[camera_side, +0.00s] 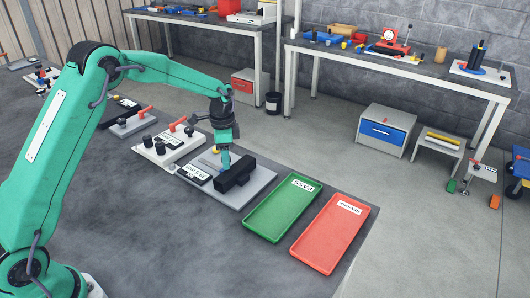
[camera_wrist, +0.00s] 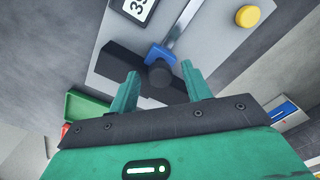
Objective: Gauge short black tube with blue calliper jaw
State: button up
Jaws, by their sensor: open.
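The short black tube (camera_wrist: 160,74) shows end-on as a dark round in the wrist view. It is at the blue calliper jaw (camera_wrist: 160,54); I cannot tell whether they touch. The jaw rides on a steel beam (camera_wrist: 183,20) beside a long black block (camera_wrist: 120,62), also seen in the side view (camera_side: 235,174). My gripper (camera_wrist: 160,70) is open, with one finger on each side of the tube and apart from it. In the side view my gripper (camera_side: 224,150) points down just above the calliper plate (camera_side: 258,180), and the tube is not clearly seen.
The plate carries a display (camera_wrist: 138,7) and a yellow button (camera_wrist: 247,16). A green tray (camera_side: 283,208) and a red tray (camera_side: 331,233) lie empty to its right. Fixtures with red levers (camera_side: 172,143) stand to its left. The near bench top is clear.

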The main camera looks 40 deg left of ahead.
jog(key=shift+c, duration=0.4)
grip_shut()
jog(key=shift+a, duration=3.3)
jog(key=shift+r, duration=0.1)
jog(key=shift+c, duration=0.4)
grip_release()
jog(key=shift+a, duration=0.1)
jog(key=shift+o, duration=0.8)
notch_tip(320, 180, up, 8)
